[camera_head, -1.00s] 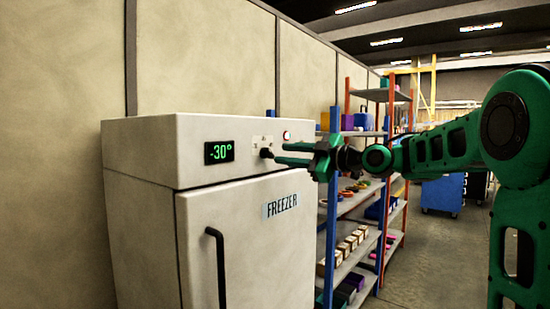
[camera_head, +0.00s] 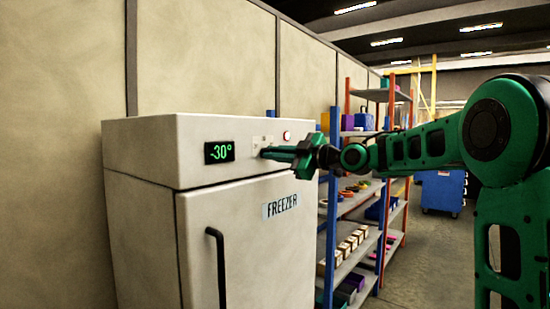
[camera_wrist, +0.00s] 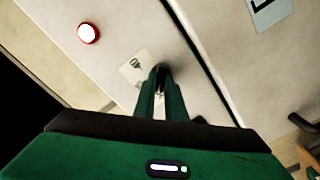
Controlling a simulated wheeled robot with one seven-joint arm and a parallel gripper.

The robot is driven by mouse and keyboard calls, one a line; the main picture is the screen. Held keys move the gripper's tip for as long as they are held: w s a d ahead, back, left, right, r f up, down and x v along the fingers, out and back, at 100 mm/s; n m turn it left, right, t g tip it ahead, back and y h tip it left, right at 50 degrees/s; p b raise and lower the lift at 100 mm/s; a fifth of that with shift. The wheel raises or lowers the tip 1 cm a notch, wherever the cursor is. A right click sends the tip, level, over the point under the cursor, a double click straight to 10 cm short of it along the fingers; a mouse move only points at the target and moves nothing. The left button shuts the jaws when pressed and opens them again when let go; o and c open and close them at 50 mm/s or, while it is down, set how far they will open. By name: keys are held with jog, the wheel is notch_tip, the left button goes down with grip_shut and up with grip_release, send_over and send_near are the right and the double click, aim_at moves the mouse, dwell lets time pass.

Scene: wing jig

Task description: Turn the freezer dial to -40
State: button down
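The white freezer (camera_head: 140,150) stands at the left, its green display (camera_head: 219,152) reading -30°. The dial is on the panel right of the display. In the head view my gripper's fingers hide most of it; in the wrist view a dark bit of the dial (camera_wrist: 159,68) shows at the fingertips. My gripper (camera_head: 268,152) reaches in from the right, fingers close together at the panel. The wrist view shows the gripper (camera_wrist: 160,80) with only a narrow gap between its fingers, closed around the dial. The pale scale label (camera_wrist: 134,66) beside it is partly visible.
A round red-rimmed light (camera_head: 287,136) sits on the panel right of the dial, also in the wrist view (camera_wrist: 88,33). The freezer door has a black handle (camera_head: 217,265). Shelves (camera_head: 350,205) with bins stand right of the freezer. A blue cabinet (camera_head: 443,190) stands farther back.

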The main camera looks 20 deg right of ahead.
dwell(0.3)
jog(key=m, duration=1.2)
jog(key=d+m, duration=0.1)
jog(key=m, duration=0.4)
jog(key=shift+w+r+m, duration=0.2)
jog(key=shift+w+m, duration=0.1)
jog(key=shift+m, duration=0.1)
dwell(0.4)
